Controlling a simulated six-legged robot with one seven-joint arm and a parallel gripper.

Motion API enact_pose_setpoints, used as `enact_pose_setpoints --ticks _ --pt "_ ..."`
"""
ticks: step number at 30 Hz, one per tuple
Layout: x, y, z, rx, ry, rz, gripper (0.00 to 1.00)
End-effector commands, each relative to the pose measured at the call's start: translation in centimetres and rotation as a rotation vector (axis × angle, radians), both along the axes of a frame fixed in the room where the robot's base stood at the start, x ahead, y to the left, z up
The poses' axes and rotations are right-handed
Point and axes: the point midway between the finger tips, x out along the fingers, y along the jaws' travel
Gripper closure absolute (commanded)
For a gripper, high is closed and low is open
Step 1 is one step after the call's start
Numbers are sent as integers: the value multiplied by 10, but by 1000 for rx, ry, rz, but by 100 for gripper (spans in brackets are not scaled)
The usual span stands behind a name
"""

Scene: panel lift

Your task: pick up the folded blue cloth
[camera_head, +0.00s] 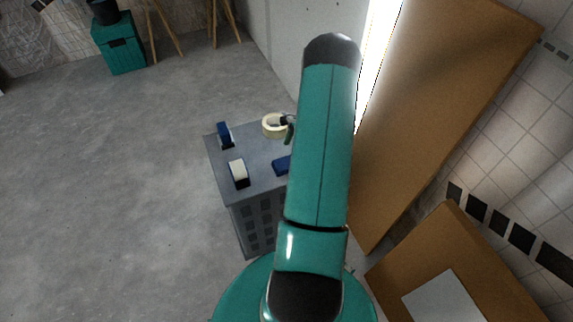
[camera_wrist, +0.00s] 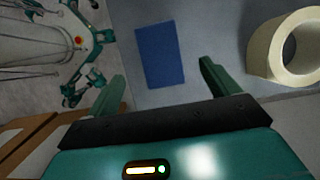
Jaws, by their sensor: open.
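The folded blue cloth (camera_wrist: 160,55) lies flat on the grey top of a stand, seen in the wrist view ahead of my gripper (camera_wrist: 163,82). My gripper is open and empty, one green finger at each side of the picture's middle. The cloth lies beyond the fingertips and between their lines, with no contact that I can make out. In the head view a small part of a blue thing, likely the cloth (camera_head: 282,166), shows beside my arm, which hides the rest.
A cream tape roll (camera_wrist: 288,48) lies right of the cloth on the grey stand (camera_head: 262,186). Brown panels (camera_head: 430,110) lean at the right. Open floor lies left.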

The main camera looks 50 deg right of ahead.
Motion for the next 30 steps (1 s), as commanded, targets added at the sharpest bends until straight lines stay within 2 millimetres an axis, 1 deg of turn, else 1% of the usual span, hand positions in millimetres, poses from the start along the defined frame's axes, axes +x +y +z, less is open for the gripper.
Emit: enact_pose_setpoints --ticks 1,5,8,12,15,18,23,26,30 --pt "1 2 -5 2 1 1 13" --pt "3 4 -11 0 0 1 13" --pt "4 8 -20 2 0 2 13" --pt "8 15 -40 2 0 2 13" --pt "12 19 -52 0 -1 2 13" --pt "13 21 -57 -1 -1 1 13" --pt "13 20 -56 -2 -1 1 13" --pt "13 20 -56 -1 -1 1 30" --pt "13 20 -56 -1 -1 1 58"
